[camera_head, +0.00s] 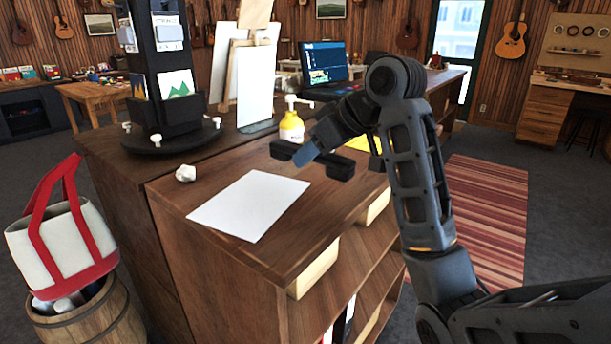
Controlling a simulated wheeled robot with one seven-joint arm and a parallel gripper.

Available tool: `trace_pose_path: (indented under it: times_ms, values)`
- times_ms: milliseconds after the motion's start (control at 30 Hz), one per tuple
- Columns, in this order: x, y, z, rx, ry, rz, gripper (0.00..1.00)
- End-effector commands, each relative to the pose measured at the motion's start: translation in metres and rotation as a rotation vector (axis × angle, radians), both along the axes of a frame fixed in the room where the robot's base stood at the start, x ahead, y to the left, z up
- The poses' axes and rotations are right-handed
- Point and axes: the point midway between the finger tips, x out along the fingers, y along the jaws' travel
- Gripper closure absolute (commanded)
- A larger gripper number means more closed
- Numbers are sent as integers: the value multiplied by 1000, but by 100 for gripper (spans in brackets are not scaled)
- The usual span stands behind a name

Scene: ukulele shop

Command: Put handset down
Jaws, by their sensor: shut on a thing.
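The handset (341,167) is a dark bar with a thick block at each end. It hangs in the air over the right part of the wooden counter (170,195). My gripper (306,154) is shut on the middle of it, with a blue-grey finger across the bar. The gripper reaches in from the right, and the finger hides part of the handset's middle. I cannot tell how high above the counter it is. No cradle or phone base shows clearly.
A white sheet (248,204) lies flat on the counter, left of the handset. A crumpled white lump (185,173) sits at the left. A yellow pump bottle (291,128), a yellow item (358,143) and a laptop (325,66) stand behind. A dark rotating display (165,110) stands back left.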

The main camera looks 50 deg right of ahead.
Motion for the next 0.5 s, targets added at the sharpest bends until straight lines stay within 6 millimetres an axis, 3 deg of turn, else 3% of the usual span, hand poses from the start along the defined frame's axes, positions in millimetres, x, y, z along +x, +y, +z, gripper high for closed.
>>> trace_pose_path:
  times_ms: [100,267,500]
  values:
    - [2,12,-7,0,1,1,94]
    - [3,16,-13,0,0,-1,94]
    - [3,16,-44,2,2,-2,94]
